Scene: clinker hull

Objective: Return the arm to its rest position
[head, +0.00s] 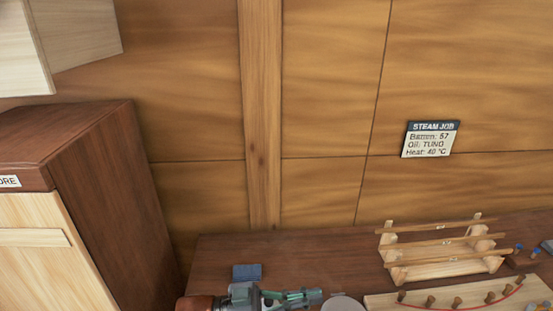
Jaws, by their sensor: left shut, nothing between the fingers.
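My right gripper is not in view.
A small blue block (247,272) lies on the bench behind my left gripper. A round grey thing (343,304) is just right of it, partly cut off. A wooden rack (445,256) and a pegged board (460,298) stand at the right. A cabinet (135,215) rises at the left.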

